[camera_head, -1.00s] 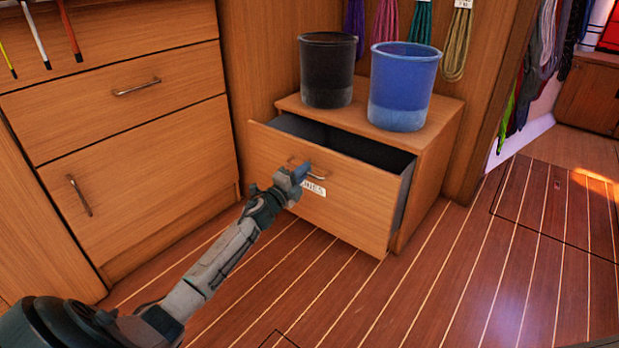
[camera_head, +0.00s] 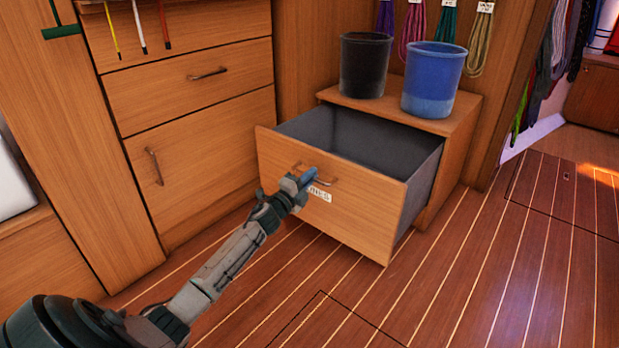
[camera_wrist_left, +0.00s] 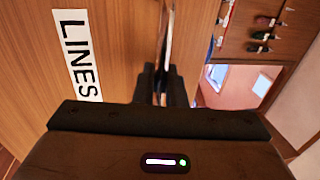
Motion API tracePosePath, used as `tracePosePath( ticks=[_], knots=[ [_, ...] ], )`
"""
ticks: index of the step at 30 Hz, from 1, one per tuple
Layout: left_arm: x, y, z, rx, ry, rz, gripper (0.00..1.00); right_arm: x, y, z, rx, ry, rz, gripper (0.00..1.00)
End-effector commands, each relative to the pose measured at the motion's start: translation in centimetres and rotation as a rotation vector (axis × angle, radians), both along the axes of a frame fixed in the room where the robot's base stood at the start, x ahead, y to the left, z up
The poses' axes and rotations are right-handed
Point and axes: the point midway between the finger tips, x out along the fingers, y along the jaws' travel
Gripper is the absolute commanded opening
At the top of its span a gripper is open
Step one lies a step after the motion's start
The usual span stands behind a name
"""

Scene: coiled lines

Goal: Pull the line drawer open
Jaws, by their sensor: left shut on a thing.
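The line drawer (camera_head: 350,222) is a wooden drawer that stands well out of its low cabinet. Its grey inside shows and looks empty in the part I can see. A white label reading LINES is on its front, clear in the left wrist view (camera_wrist_left: 77,55) and partly covered in the head view. My left gripper (camera_head: 302,178) is shut on the metal drawer handle (camera_head: 325,181). In the left wrist view the handle (camera_wrist_left: 165,45) runs between the two dark fingers. My right gripper is not in view.
A black bucket (camera_head: 364,66) and a blue bucket (camera_head: 432,80) stand on the cabinet top (camera_head: 390,104). Coiled lines (camera_head: 480,40) hang behind them. A taller wooden cabinet (camera_head: 195,140) stands at the left. The striped floor (camera_head: 450,290) in front is clear.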

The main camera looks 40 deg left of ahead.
Motion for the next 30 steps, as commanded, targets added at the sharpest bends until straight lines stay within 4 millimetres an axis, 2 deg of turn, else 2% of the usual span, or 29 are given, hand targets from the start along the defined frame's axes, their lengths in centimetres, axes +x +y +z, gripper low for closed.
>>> tracePosePath(
  ticks=[7, 8, 10, 20, 26, 30],
  knots=[
    [0.0, 0.0, 0.0, 0.0, 0.0, 0.0, 0.0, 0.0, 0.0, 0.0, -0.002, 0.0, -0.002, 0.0],
    [0.0, 0.0, 0.0, 0.0, 0.0, 0.0, 0.13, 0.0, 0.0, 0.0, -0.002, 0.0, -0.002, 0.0],
    [0.0, 0.0, 0.0, 0.0, 0.0, 0.0, 0.25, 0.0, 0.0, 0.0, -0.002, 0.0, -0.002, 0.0],
    [-0.2, 0.0, -0.1, 0.0, 0.0, 0.0, 0.25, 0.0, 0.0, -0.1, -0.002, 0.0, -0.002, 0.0],
    [-2.2, 0.2, -0.8, 0.002, 0.001, -0.001, 0.25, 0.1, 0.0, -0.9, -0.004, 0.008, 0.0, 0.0],
    [-3.8, 0.4, -1.2, 0.002, -0.002, 0.0, 0.25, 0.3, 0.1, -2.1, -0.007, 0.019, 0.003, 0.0]
  ],
)
